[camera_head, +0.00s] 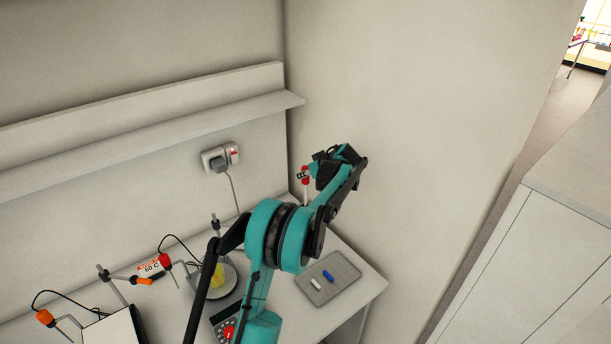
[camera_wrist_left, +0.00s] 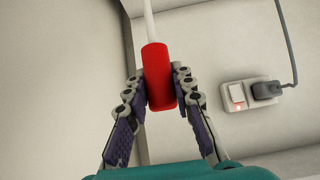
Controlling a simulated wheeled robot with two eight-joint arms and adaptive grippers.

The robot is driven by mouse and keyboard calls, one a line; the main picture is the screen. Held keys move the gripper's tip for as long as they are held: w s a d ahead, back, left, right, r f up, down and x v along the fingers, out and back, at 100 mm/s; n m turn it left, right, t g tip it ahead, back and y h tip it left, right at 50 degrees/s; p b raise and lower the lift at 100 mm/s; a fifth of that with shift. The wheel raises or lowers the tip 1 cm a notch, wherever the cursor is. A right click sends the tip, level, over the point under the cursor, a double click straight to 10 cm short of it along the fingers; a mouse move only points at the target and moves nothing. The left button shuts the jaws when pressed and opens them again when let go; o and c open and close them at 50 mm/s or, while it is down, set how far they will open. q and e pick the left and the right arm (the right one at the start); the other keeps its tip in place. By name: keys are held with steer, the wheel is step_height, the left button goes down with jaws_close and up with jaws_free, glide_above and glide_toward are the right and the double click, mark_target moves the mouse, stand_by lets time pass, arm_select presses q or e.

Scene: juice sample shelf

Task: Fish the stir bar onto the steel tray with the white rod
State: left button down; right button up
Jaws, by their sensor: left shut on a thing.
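My left gripper (camera_head: 308,174) is shut on the red handle of the white rod (camera_head: 306,194), high above the bench near the wall corner. In the left wrist view, the gripper's fingers (camera_wrist_left: 158,85) sit on both sides of the red handle (camera_wrist_left: 158,72), with the white rod (camera_wrist_left: 151,22) running out of it. The steel tray (camera_head: 346,268) lies on the bench, right of my arm. A small white bar (camera_head: 316,284) and a small blue bar (camera_head: 328,275) lie on it. A beaker of yellow liquid (camera_head: 217,276) stands left of my arm, partly hidden. No stir bar shows inside it.
The beaker stands on a round plate, with a control panel (camera_head: 222,318) in front. Clamp stands, cables and a "60 C" sign (camera_head: 151,267) crowd the left. A wall shelf (camera_head: 200,117) and a plugged socket (camera_head: 219,157) are behind.

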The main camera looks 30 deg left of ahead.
arm_select(q)
steer(key=shift+r+p, duration=2.85)
steer(key=shift+r, duration=2.1)
